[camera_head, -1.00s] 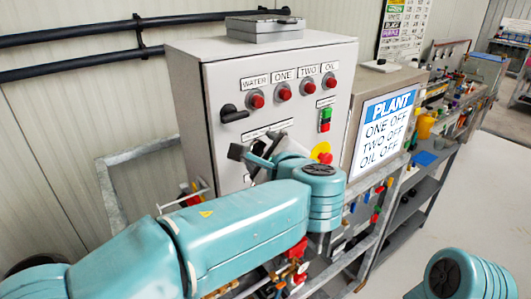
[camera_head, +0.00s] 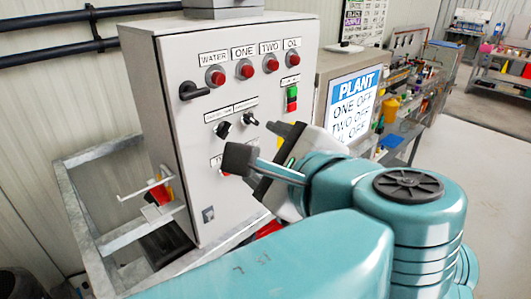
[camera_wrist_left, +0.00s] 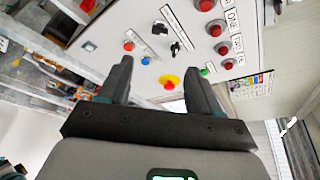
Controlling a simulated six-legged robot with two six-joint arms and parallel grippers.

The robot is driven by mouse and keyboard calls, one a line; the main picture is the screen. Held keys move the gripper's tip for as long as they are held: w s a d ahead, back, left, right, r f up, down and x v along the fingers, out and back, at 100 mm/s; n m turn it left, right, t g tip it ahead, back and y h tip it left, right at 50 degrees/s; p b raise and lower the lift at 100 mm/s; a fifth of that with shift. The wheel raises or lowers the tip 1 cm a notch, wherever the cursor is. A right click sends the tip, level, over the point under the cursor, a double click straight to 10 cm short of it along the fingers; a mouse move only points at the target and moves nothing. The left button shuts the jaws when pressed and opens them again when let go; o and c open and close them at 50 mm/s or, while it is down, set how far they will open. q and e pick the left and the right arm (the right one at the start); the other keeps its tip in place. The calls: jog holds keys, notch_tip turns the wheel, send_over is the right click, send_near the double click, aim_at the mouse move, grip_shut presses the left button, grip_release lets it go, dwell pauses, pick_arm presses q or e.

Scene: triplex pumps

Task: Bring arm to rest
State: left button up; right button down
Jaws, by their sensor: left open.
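My left arm crosses the front of the head view from the bottom. My left gripper (camera_head: 262,146) is open and empty, in front of the lower right part of the control cabinet (camera_head: 155,110). In the left wrist view its two dark fingers (camera_wrist_left: 158,68) stand apart, with the panel beyond them. I cannot tell contact with the panel, but none shows. The arm and gripper hide the panel's lower right part. My right gripper is not in view.
The cabinet has several red lamps (camera_head: 245,69), a black handle (camera_head: 194,90) and two black switches (camera_head: 223,129). A PLANT screen (camera_head: 352,110) stands to its right. A metal frame (camera_head: 85,215) lies at left. Shelves line the far right; clear floor (camera_head: 465,140) lies before them.

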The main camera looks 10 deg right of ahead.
pick_arm(q)
jog(key=w+f+g+h, duration=0.1)
jog(key=w+f+g, duration=0.15)
jog(key=f, duration=0.65)
jog(key=w+f+g+h, duration=0.1)
jog(key=w+f+g, duration=0.15)
jog(key=f, duration=0.65)
jog(key=s+a+f+n+g+h+b, duration=0.1)
jog(key=a+f+n+g, duration=0.15)
jog(key=f, duration=0.75)
jog(key=a+f+n+g+h, duration=0.1)
jog(key=a+f+g, duration=0.15)
jog(key=f, duration=0.85)
jog(key=s+a+f+n+g+h, duration=0.1)
jog(key=s+a+f+n, duration=0.3)
jog(key=s+f+n, duration=0.2)
jog(key=s+a+f+n+g+h, duration=0.1)
jog(key=s+a+f+n+h, duration=0.1)
jog(key=s+a+f+n, duration=0.2)
jog(key=s+a+f+n+g+h+b, duration=0.1)
jog(key=s+a+f+n, duration=0.3)
jog(key=s+f+n, duration=0.4)
notch_tip(320, 180, down, 6)
jog(key=n+h, duration=0.1)
jog(key=n, duration=0.2)
jog(key=shift+f+g, duration=0.15)
jog(key=shift+g, duration=0.15)
jog(key=shift+s, duration=0.25)
jog(key=shift+w, duration=0.2)
jog(key=shift+s, duration=0.15)
